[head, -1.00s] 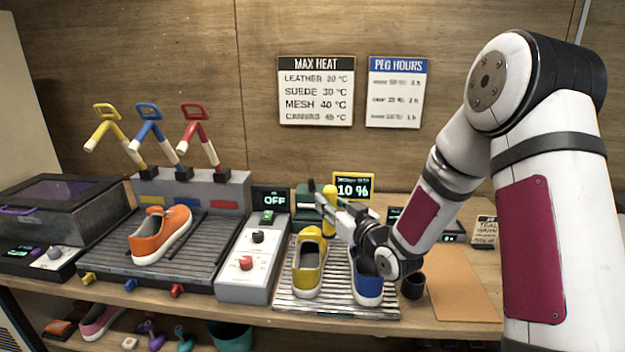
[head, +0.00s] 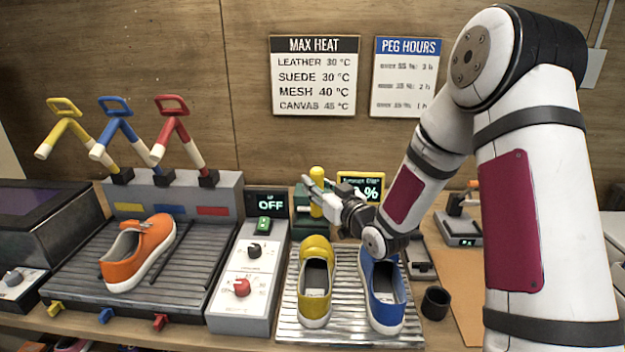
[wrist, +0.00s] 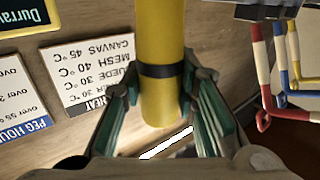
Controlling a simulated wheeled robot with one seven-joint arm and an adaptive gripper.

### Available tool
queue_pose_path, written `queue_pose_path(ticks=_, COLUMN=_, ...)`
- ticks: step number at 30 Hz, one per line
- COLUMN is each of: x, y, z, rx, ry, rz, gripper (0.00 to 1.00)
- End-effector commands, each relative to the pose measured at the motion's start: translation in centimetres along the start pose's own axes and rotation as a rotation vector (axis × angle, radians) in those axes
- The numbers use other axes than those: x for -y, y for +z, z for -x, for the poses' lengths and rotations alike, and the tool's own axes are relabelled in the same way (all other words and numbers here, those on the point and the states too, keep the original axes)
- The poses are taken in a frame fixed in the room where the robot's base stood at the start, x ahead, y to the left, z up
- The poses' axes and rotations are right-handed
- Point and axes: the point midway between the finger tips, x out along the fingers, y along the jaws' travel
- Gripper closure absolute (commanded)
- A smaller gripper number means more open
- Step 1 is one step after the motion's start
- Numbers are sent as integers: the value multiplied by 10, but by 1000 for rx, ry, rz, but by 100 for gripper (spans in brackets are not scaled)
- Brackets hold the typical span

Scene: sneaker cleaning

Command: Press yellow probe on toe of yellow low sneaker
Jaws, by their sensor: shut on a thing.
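My gripper (head: 322,198) is shut on the yellow probe (head: 317,174) and holds it upright, its rounded top above the fingers. In the wrist view the probe (wrist: 160,40) is a yellow cylinder with a black band, between my fingers (wrist: 163,112). The yellow low sneaker (head: 314,300) lies on the ribbed metal tray, its toe pointing to the back and its opening nearer the front. The probe appears above and behind the toe in the head view. The gap between them cannot be judged, and the sneaker does not show in the wrist view.
A blue sneaker (head: 383,305) stands right beside the yellow one on the tray (head: 345,332), under my arm. A control box (head: 250,275) is at the left, with an orange sneaker (head: 138,252) on a rack beyond. A black cup (head: 435,303) stands right. A yellow-framed display (head: 362,183) is behind.

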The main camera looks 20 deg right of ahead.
Motion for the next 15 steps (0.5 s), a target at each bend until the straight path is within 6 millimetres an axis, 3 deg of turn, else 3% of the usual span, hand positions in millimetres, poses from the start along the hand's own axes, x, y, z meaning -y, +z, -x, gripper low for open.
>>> queue_pose_path(ticks=15, x=-1, y=40, z=-1, rx=1, ry=1, rz=-1, gripper=100)
